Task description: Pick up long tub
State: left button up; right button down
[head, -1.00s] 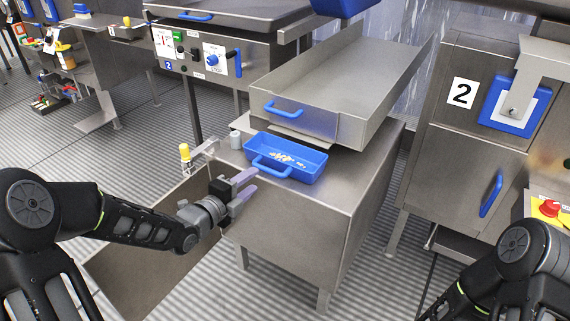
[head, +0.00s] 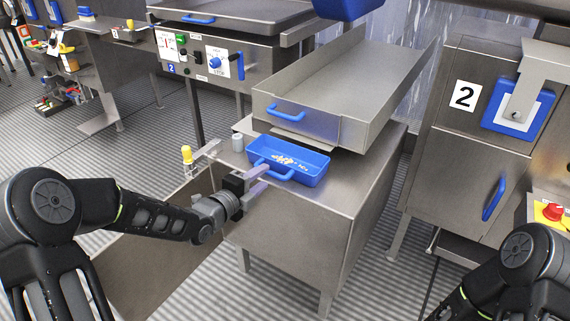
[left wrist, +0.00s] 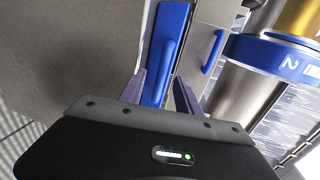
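The long tub (head: 308,178) is a blue open tray with a looped blue handle on its front side and some pale bits inside. It rests on the steel table under the large metal chute. My left gripper (head: 260,178) is at the handle, its purple fingers pointing at the tub. In the left wrist view the tub (left wrist: 172,30) lies ahead, and my left gripper (left wrist: 160,92) has its fingers apart on either side of the blue handle. Whether they touch it cannot be seen. My right arm shows at the lower right; its gripper is out of view.
The steel table (head: 295,225) has free room right of the tub. A metal chute (head: 345,95) with a blue handle overhangs behind it. A small grey cylinder (head: 238,142) stands left of the tub. A cabinet marked 2 (head: 465,135) stands at the right.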

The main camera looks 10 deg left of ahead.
aim_at(267, 173)
pick_arm(q)
jog(key=x, duration=0.4)
jog(key=shift+r, duration=0.1)
dwell(0.4)
grip_shut()
dwell(1.3)
